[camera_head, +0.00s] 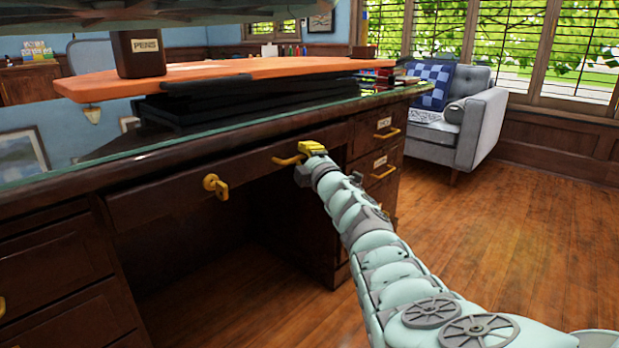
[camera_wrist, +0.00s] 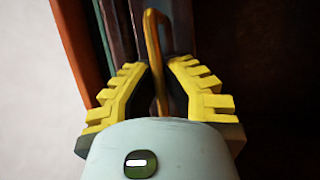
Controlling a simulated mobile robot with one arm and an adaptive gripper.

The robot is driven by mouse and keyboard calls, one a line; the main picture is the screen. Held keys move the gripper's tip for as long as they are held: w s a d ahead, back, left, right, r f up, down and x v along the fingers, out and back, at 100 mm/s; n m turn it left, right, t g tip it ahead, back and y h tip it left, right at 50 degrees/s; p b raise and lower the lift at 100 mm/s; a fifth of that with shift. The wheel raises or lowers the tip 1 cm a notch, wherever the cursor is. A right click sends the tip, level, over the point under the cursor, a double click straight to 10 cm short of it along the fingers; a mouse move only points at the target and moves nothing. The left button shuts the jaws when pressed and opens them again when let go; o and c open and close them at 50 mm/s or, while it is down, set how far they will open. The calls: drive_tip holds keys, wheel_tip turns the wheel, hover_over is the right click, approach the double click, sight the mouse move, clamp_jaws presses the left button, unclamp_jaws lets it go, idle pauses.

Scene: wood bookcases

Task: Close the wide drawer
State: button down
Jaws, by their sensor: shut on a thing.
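The wide drawer (camera_head: 248,172) is the long dark wood front in the middle of the desk, over the knee space. How far it stands out from the desk is hard to tell. It has two brass handles: a left handle (camera_head: 215,187) and a right handle (camera_head: 287,161). My gripper (camera_head: 309,149) is at the right handle, its yellow fingers shut on it. In the wrist view, the right handle (camera_wrist: 156,60) runs between the two yellow jaws of my gripper (camera_wrist: 157,88). The jaws hide part of the handle.
The glass-edged desktop (camera_head: 190,142) overhangs just above the drawer. Small drawers with brass pulls (camera_head: 387,133) are at the right, larger ones (camera_head: 50,267) at the left. The wooden floor (camera_head: 500,235) at the right is clear up to a grey armchair (camera_head: 485,125).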

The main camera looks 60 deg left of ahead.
sight(295, 151)
drive_tip(key=shift+s+a+f+b, duration=0.1)
drive_tip(key=shift+s+a+b, duration=0.05)
drive_tip(key=shift+a+b, duration=0.65)
drive_tip(key=shift+s+a+b, duration=0.15)
drive_tip(key=shift+a+b, duration=0.45)
drive_tip(key=shift+a, duration=0.4)
drive_tip(key=c, duration=1.1)
unclamp_jaws()
drive_tip(key=shift+a, duration=0.1)
drive_tip(key=shift+o, duration=0.3)
drive_tip(key=shift+s+r, duration=0.1)
drive_tip(key=shift+r, duration=0.1)
